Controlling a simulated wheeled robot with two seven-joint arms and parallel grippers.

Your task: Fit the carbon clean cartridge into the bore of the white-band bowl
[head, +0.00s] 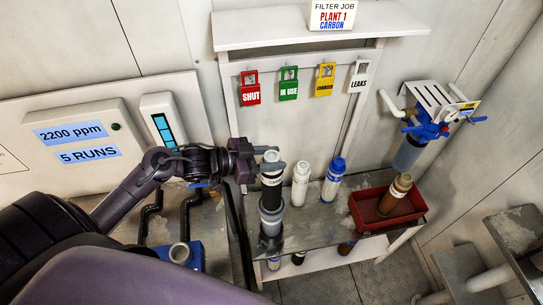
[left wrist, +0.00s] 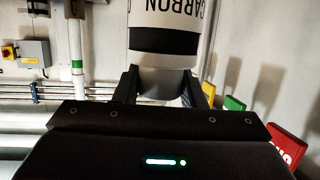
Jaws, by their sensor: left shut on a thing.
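My left gripper (head: 268,165) is shut on the top end of the carbon cartridge (head: 271,190), a white cylinder with a black band, held about upright. In the left wrist view the cartridge (left wrist: 170,38) shows its CARBON lettering, with the gripper fingers (left wrist: 165,88) on either side of its end. A grey bowl (head: 271,222) stands directly under the cartridge on the metal bench. The cartridge's lower end meets or overlaps the bowl's mouth; I cannot tell how deep it sits. My right gripper is not in view.
A white cartridge (head: 301,183) and a blue-and-white one (head: 333,180) stand to the right of the bowl. A red tray (head: 370,216) holds a brown cartridge (head: 395,195). Coloured tags, including a red SHUT tag (head: 250,90), hang behind. A blue fitting (head: 188,256) is at lower left.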

